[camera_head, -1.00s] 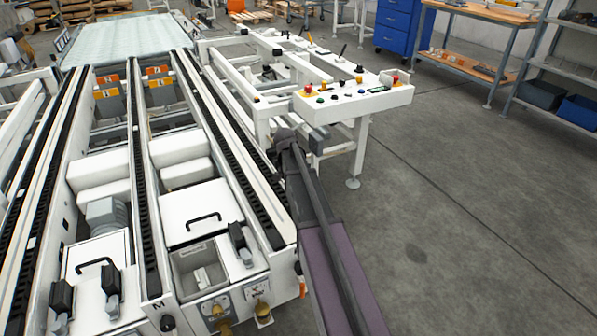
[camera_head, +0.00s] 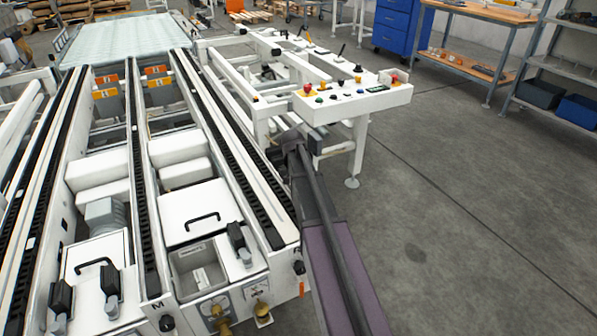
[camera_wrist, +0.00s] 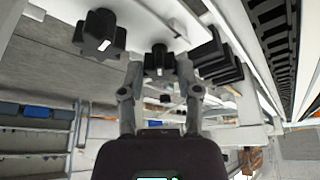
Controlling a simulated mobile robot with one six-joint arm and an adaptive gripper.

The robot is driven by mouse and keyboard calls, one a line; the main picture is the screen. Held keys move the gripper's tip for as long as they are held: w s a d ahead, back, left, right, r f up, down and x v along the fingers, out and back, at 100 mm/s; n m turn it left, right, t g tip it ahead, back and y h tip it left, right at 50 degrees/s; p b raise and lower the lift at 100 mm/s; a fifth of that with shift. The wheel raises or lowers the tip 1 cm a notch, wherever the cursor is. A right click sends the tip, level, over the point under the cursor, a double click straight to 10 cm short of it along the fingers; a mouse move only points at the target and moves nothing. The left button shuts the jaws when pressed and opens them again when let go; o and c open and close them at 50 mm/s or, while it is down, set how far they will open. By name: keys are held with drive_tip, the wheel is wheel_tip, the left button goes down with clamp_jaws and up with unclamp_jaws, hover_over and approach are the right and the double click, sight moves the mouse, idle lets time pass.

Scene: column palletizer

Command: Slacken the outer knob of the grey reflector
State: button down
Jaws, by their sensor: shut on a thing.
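In the wrist view, a black lobed knob (camera_wrist: 158,60) with a white mark sits between the fingertips of my gripper (camera_wrist: 160,76). The gripper is shut on this knob, with one finger on either side. A second black lobed knob (camera_wrist: 99,34), also with a white mark, is to its left and apart from the fingers. Both knobs are on the underside of a pale rail or plate in this view. I cannot clearly pick out the grey reflector. In the head view my arm reaches along the machine's right side, and the gripper is hidden.
Black stepped blocks (camera_wrist: 216,56) are close to the right of the held knob. In the head view, a white control panel (camera_head: 352,98) with buttons stands beyond my arm, beside the conveyor frame (camera_head: 222,115). The floor (camera_head: 460,200) on the right is clear.

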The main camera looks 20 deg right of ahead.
drive_tip(key=c, duration=0.6)
unclamp_jaws()
drive_tip(key=shift+m, duration=0.5)
drive_tip(key=shift+w+a+m+g+h, duration=0.1)
drive_tip(key=shift+m+g+h, duration=0.25)
drive_tip(key=shift+m, duration=0.65)
drive_tip(key=shift+w+m+g+h, duration=0.1)
drive_tip(key=shift+m+g+h, duration=0.25)
drive_tip(key=shift+m, duration=0.65)
drive_tip(key=m+g, duration=0.1)
drive_tip(key=m, duration=0.2)
drive_tip(key=shift+w+m+g, duration=0.1)
drive_tip(key=shift+m+g, duration=0.3)
drive_tip(key=shift+r+m, duration=0.1)
drive_tip(key=shift+m, duration=0.3)
drive_tip(key=p+v, duration=1.3)
drive_tip(key=shift+s+a+r+n+y+p, duration=0.45)
drive_tip(key=shift+s+a+r+n+p, duration=1.5)
drive_tip(key=shift+s, duration=0.7)
drive_tip(key=shift+s+a+r+n+y+p, duration=0.5)
drive_tip(key=shift+s+a+r+n+p, duration=1.5)
drive_tip(key=shift+s, duration=0.65)
drive_tip(key=shift+s+a+r+n+y+p, duration=0.45)
drive_tip(key=shift+s+a+r+n+p, duration=1.2)
drive_tip(key=shift+s+a+r+p, duration=0.75)
